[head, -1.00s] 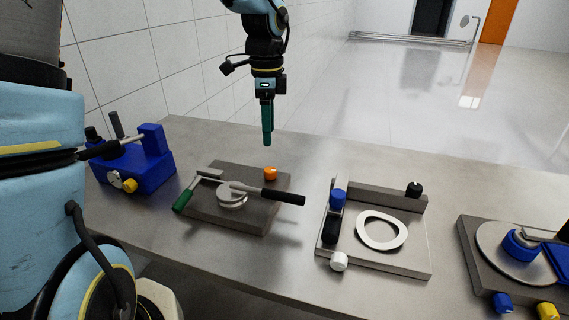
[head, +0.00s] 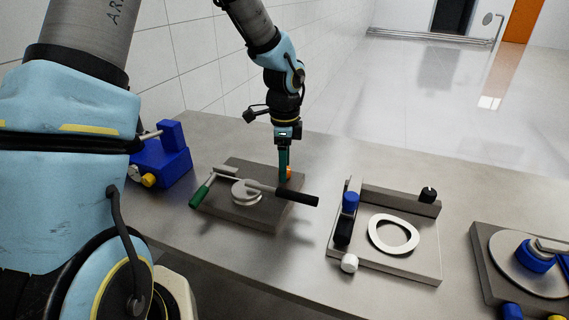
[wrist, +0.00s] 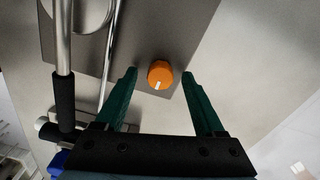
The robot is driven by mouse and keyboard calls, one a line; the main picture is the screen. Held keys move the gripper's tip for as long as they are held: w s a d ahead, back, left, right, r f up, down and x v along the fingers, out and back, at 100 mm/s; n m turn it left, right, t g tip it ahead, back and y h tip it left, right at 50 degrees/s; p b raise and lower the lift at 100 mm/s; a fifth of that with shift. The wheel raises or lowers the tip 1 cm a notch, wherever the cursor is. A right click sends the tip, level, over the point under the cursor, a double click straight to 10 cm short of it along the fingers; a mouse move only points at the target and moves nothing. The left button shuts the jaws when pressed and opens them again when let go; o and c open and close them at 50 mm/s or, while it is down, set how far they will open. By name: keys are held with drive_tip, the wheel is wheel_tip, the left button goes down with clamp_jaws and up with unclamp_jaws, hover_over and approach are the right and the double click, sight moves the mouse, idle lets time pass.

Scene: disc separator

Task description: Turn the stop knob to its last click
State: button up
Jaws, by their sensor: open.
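The orange knob (wrist: 161,74) sits on the corner of the dark plate (wrist: 205,20) of the disc fixture, with a white mark on its face. In the head view the knob (head: 289,173) is partly hidden behind my gripper. My gripper (wrist: 160,80) is open, its two green fingers on either side of the knob with gaps on both sides. In the head view my gripper (head: 283,181) points down at the knob. Whether the fingertips are down at the knob's height cannot be told.
On the same plate are a pale disc (head: 246,192), a black-handled lever (head: 297,197) and a green-handled lever (head: 201,193). A blue fixture (head: 166,160) stands left. A plate with a white ring (head: 393,234) and another disc fixture (head: 530,262) stand right.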

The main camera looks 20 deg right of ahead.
clamp_jaws()
idle(0.4)
drive_tip(key=shift+n, duration=0.4)
drive_tip(key=n+b, duration=0.1)
drive_tip(key=n, duration=0.2)
drive_tip(key=shift+n, duration=0.3)
drive_tip(key=n, duration=0.4)
drive_tip(key=shift+d+n+b, duration=0.1)
drive_tip(key=shift+n+b, duration=0.2)
drive_tip(key=shift+b, duration=0.1)
drive_tip(key=n, duration=0.4)
drive_tip(key=shift+n+b, duration=0.3)
drive_tip(key=n, duration=0.4)
drive_tip(key=shift+r, duration=0.1)
drive_tip(key=shift+n, duration=0.3)
